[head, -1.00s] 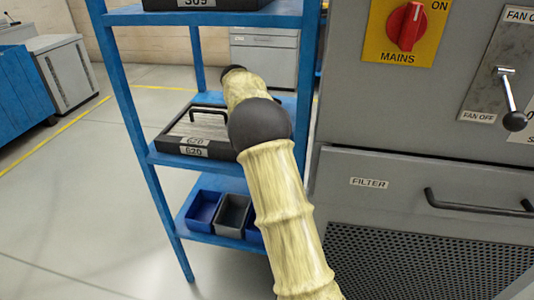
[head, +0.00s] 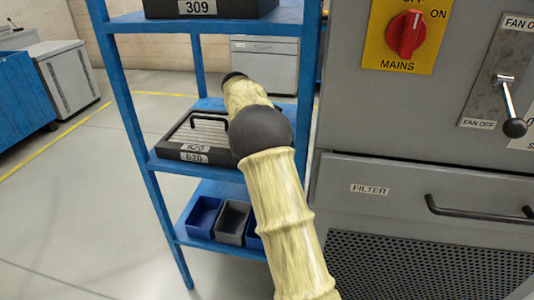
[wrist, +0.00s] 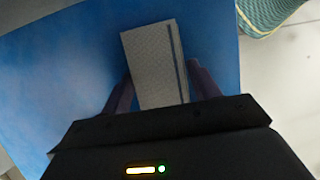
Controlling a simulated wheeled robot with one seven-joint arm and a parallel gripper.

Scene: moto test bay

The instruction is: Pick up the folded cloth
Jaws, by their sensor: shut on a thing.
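The folded cloth (wrist: 152,62) is a pale grey rectangle with a dark stripe along its right side in the wrist view. My gripper (wrist: 162,85) is shut on it, with a dark finger at each side of the cloth. Below the cloth is a flat blue surface (wrist: 70,65); I cannot tell whether the cloth touches it. In the head view my arm reaches toward the blue shelf rack, and my gripper and the cloth are hidden.
The blue rack (head: 131,120) holds a black tray labelled 620 (head: 172,150) and small bins (head: 203,218). A grey cabinet (head: 345,220) with a handle and switches stands close on the right. A green patterned thing (wrist: 265,14) lies at the wrist view's upper right.

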